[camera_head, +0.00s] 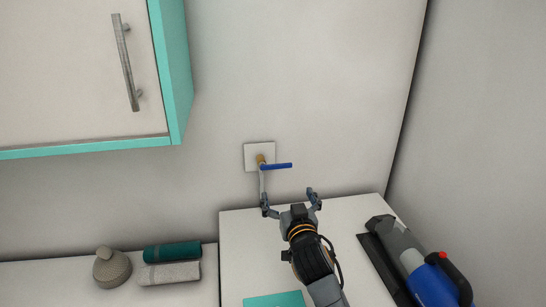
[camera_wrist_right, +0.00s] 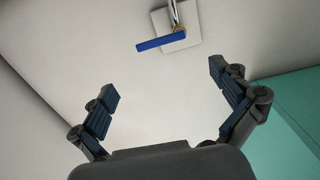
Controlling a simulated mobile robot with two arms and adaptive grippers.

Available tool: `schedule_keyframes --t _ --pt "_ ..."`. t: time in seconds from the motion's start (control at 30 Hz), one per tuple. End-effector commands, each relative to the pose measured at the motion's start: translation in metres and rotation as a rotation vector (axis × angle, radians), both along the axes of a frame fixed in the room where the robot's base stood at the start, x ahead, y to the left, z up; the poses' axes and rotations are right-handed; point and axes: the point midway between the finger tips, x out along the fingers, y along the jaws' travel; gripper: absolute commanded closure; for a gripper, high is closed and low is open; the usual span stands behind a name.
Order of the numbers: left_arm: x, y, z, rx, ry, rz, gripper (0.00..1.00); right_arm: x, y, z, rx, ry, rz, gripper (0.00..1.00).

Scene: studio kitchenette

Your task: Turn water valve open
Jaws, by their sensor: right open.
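The water valve has a blue lever handle (camera_head: 277,166) that points right, nearly horizontal, in the head view. Its brass body (camera_head: 261,160) sits on a square white wall plate (camera_head: 250,156), with a thin pipe running down from it. The handle also shows at the top of the right wrist view (camera_wrist_right: 161,43). My right gripper (camera_head: 289,197) is open and empty, below the valve and apart from it. In the right wrist view its two fingers (camera_wrist_right: 160,88) are spread wide, with the handle beyond them. My left gripper is not in view.
A white cabinet with teal edges (camera_head: 174,65) hangs at upper left. A handheld vacuum (camera_head: 432,285) lies on the right of the white counter (camera_head: 240,240). A lidded jar (camera_head: 112,269) and rolled towels (camera_head: 171,272) sit at lower left. The wall around the valve is clear.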

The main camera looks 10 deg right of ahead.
Motion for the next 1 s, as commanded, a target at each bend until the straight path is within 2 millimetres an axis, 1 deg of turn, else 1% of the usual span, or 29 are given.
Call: schedule_keyframes --t 0.03,0.13,0.2,0.33,0.47,0.6,0.7,0.73,0.87,1.0 --pt "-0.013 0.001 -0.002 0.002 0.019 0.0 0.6 0.002 0.0 0.0 0.0 -0.001 0.0 0.0" --pt "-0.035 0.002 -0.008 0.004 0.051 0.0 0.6 0.01 0.0 0.0 -0.001 -0.003 0.0 0.0" --pt "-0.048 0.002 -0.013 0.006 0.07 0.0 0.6 0.02 0.0 -0.001 -0.002 -0.003 0.0 0.0" --pt "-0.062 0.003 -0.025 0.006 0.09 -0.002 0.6 0.045 0.0 -0.003 -0.001 -0.003 -0.001 0.0" --pt "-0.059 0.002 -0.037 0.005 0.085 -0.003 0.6 0.071 0.0 -0.004 -0.001 -0.002 -0.001 0.0" --pt "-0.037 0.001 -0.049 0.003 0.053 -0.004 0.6 0.098 0.0 -0.004 -0.002 -0.003 0.0 0.0" --pt "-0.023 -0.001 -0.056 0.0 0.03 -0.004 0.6 0.114 -0.001 -0.003 -0.001 -0.003 -0.001 0.0" --pt "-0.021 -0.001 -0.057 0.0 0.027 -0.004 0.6 0.117 0.0 -0.004 -0.001 -0.002 -0.001 0.0" --pt "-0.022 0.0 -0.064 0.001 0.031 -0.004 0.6 0.13 0.0 -0.003 -0.001 -0.001 0.0 0.0" --pt "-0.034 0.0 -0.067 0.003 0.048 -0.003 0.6 0.136 0.0 -0.001 0.0 -0.001 0.0 0.0"
